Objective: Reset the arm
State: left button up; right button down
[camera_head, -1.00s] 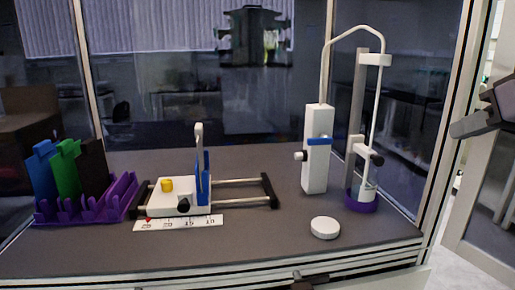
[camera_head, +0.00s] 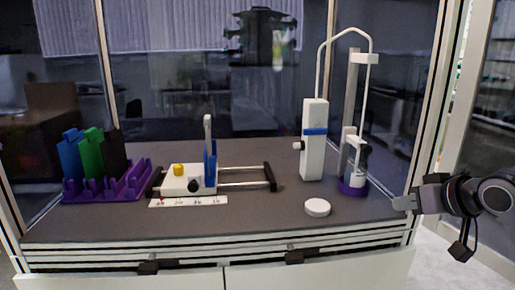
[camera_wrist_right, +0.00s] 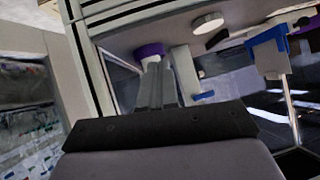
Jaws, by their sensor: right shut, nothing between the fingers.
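My right gripper (camera_head: 403,202) is at the right of the head view, outside the cabinet's front right corner post. Its fingers are together and empty, pointing left. In the right wrist view the closed fingers (camera_wrist_right: 157,88) show in the middle, with nothing between them. My left gripper is not in view.
The dark worktop (camera_head: 255,222) holds a purple rack (camera_head: 108,190) with coloured plates, a white device on rails (camera_head: 190,182), a tall white block (camera_head: 313,140), a stand with a purple base (camera_head: 352,188) and a white round cap (camera_head: 317,207). The worktop's front middle is clear.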

jog(key=s+a+f, duration=0.3)
jog(key=f, duration=0.9)
jog(key=s+a+f, duration=0.3)
jog(key=a+f, duration=0.1)
jog(key=f, duration=0.7)
jog(key=s+a+f, duration=0.2)
jog(key=s+f, duration=0.5)
jog(key=s, duration=0.3)
jog(key=s+a+f+n, duration=0.1)
jog(key=s+a+f, duration=0.2)
jog(key=s+f, duration=0.3)
jog(key=s, duration=0.3)
jog(key=shift+s+f+h, duration=0.4)
